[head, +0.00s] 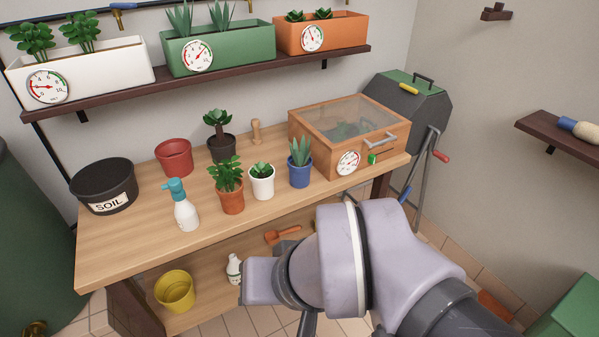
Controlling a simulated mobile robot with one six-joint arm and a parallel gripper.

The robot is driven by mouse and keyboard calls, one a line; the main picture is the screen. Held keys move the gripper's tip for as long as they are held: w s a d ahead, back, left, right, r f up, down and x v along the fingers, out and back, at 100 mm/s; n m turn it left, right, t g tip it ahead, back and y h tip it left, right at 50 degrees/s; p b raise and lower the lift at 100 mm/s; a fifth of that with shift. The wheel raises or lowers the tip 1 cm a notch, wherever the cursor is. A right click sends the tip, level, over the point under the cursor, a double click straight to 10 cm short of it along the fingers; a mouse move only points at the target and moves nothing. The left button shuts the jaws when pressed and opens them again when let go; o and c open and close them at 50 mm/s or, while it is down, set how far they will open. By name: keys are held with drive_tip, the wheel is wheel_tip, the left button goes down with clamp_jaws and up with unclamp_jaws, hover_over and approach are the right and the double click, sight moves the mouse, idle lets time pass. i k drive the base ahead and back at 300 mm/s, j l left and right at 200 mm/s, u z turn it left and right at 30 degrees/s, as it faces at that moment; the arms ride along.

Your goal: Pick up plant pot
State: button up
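Several pots stand upright on the wooden bench (130,245). A terracotta pot with a leafy plant (231,200) is near the front edge, with a white pot with a small succulent (262,187) and a blue pot with a spiky plant (300,174) to its right. A black pot with a dark-leaved plant (222,150) and an empty-looking red pot (174,160) stand behind. A yellow pot (174,293) is on the lower shelf. Which pot the task means cannot be told. My arm crosses the lower right, in front of the bench; no gripper fingers can be made out.
A spray bottle (185,213), a black soil bucket (105,195) and a glass-topped wooden box (300,130) share the bench. A wall shelf (230,75) with planters hangs above. A white bottle (234,268) and an orange trowel (282,235) are on the lower shelf.

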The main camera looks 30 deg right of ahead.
sight(261, 175)
drive_tip(key=i+l+u, duration=0.45)
drive_tip(key=l, duration=0.15)
drive_tip(key=i+l+u, duration=0.1)
drive_tip(key=l+u, duration=0.15)
drive_tip(key=i+l+u, duration=0.2)
drive_tip(key=l, duration=0.25)
drive_tip(key=l+u, duration=0.25)
drive_tip(key=i+l, duration=0.05)
drive_tip(key=l, duration=0.05)
